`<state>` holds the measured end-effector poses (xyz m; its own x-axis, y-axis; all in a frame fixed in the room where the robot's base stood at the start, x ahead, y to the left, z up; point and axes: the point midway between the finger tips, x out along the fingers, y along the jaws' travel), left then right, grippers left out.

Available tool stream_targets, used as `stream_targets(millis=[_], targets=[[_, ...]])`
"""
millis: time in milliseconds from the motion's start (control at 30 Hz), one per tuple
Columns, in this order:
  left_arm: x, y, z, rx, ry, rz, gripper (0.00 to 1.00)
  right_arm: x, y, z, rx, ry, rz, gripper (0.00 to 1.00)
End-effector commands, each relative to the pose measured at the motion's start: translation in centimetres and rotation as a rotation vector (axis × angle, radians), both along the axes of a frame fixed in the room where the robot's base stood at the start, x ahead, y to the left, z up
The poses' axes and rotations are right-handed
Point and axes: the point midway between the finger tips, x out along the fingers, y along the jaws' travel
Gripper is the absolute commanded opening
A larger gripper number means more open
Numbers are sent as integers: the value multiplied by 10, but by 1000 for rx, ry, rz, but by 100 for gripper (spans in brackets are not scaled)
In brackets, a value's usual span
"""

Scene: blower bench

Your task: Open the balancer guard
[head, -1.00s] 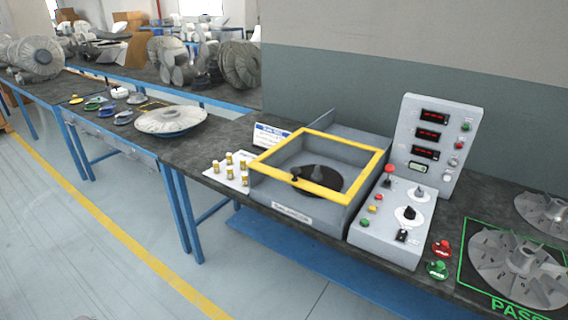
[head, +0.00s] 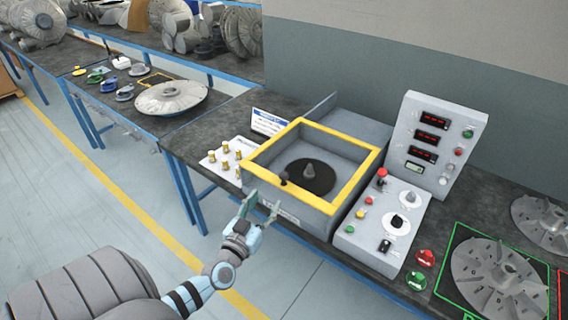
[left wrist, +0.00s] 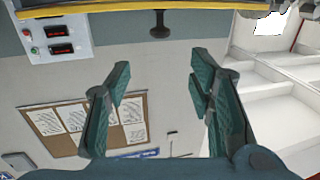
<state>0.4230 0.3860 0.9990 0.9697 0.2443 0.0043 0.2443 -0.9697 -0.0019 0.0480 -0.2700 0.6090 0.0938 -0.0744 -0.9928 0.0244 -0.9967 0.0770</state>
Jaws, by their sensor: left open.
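The balancer guard is a yellow-framed cover (head: 357,181) lying flat over the grey balancer box (head: 335,226); it looks closed. A black knob (head: 283,181) stands at the front edge of the guard. My left gripper (head: 264,202) is open and empty, in front of the box and a little below the knob. In the left wrist view the knob (left wrist: 158,22) shows at the top, beyond the open fingers (left wrist: 158,80) and apart from them. My right gripper is not in view.
A control panel (head: 430,145) with red displays and a switch box (head: 383,225) stand right of the balancer. A white tray with brass pieces (head: 212,158) is on its left. Bladed wheels (head: 490,275) lie at the far right. The floor in front is clear.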

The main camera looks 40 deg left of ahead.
Motion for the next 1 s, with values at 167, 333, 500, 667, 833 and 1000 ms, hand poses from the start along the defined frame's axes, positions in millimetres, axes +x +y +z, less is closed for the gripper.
stream_targets(millis=[167, 333, 500, 667, 833, 1000], targets=[[36, 9, -6, 0, -3, 2, 48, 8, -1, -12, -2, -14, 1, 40], [85, 21, -9, -3, -2, 1, 48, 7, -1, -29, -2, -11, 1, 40], [119, 30, -10, -2, 1, 0, 48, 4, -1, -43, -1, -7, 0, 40], [133, 33, -8, -3, 3, 0, 48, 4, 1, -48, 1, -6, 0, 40], [135, 33, -6, -3, 3, -1, 48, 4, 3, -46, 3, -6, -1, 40], [134, 33, -6, -2, 4, -1, 34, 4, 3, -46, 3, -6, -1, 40]])
